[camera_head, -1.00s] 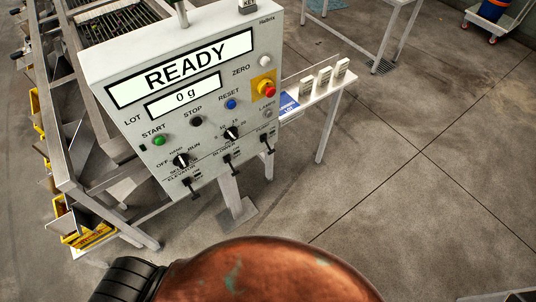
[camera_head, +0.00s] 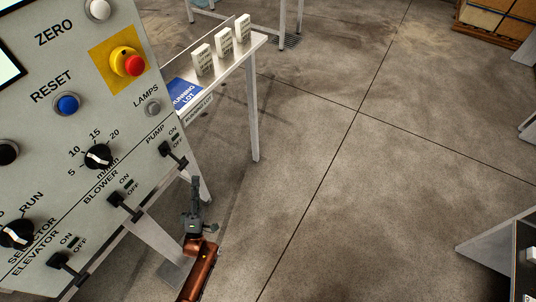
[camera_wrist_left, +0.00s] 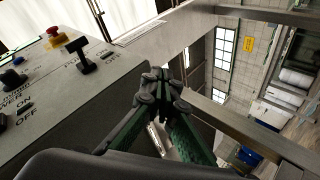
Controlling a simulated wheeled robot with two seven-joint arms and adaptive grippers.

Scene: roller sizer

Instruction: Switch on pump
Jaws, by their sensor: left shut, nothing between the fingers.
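The grey control panel (camera_head: 130,90) fills the left of the head view. The PUMP switch (camera_head: 172,154) is a black lever at its lower right edge, below the LAMPS button. Its lever points down and outward, as do the BLOWER (camera_head: 124,206) and ELEVATOR (camera_head: 66,264) levers. In the wrist view a black lever (camera_wrist_left: 80,54) stands up from the panel near the red emergency stop. My left gripper (camera_head: 195,183) is shut and empty, just below and right of the PUMP lever, apart from it. Its closed fingertips (camera_wrist_left: 160,78) show beside the panel edge. My right gripper is not in view.
The red emergency stop (camera_head: 133,65) on a yellow plate sits above the PUMP switch. A small shelf (camera_head: 215,82) with white blocks and a blue "RUNNING LOT" card stands behind the panel.

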